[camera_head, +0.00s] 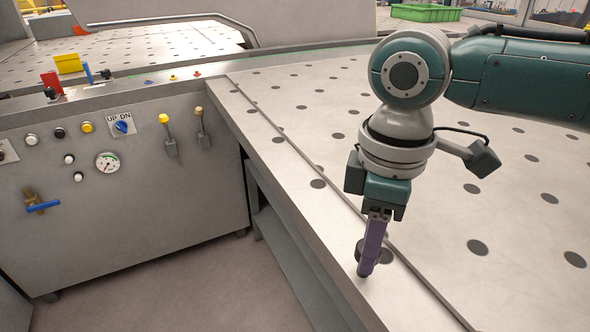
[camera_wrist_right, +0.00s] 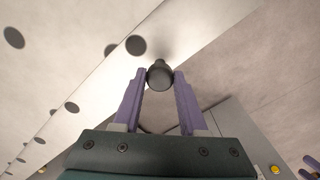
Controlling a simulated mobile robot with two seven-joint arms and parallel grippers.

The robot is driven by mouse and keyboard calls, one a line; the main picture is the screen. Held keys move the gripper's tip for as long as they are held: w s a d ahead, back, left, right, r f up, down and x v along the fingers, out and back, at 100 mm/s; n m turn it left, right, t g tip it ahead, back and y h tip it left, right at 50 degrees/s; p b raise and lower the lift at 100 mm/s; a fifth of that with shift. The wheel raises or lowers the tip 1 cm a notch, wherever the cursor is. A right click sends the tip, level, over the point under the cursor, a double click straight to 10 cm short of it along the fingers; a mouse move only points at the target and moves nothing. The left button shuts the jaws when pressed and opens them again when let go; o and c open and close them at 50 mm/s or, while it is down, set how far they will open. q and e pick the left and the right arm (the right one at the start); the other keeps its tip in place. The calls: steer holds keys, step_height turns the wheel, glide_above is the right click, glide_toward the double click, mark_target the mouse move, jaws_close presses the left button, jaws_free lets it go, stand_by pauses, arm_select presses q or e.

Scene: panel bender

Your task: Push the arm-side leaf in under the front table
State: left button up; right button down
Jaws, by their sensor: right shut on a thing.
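The leaf (camera_head: 278,165) appears as the narrow metal strip along the near left edge of the front table (camera_head: 425,215), with a thin seam between them. In the right wrist view the pale strip (camera_wrist_right: 105,85) runs diagonally. My right gripper (camera_head: 367,268) points down over the strip. Its purple fingers are shut on a dark round knob (camera_wrist_right: 160,75), one finger on each side. In the head view the fingers mostly hide the knob.
A grey control cabinet (camera_head: 130,215) with buttons, a gauge (camera_head: 108,162) and levers stands left of the leaf. Open floor (camera_head: 190,285) lies before the cabinet. A green crate (camera_head: 426,13) stands far behind.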

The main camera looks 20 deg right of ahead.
mark_target(389, 259)
steer(key=shift+d, duration=0.1)
steer(key=d, duration=0.4)
steer(key=shift+w+d+p, duration=0.15)
steer(key=shift+d+p, duration=0.1)
steer(key=shift+p, duration=0.15)
steer(key=shift+c, duration=2.2)
jaws_free()
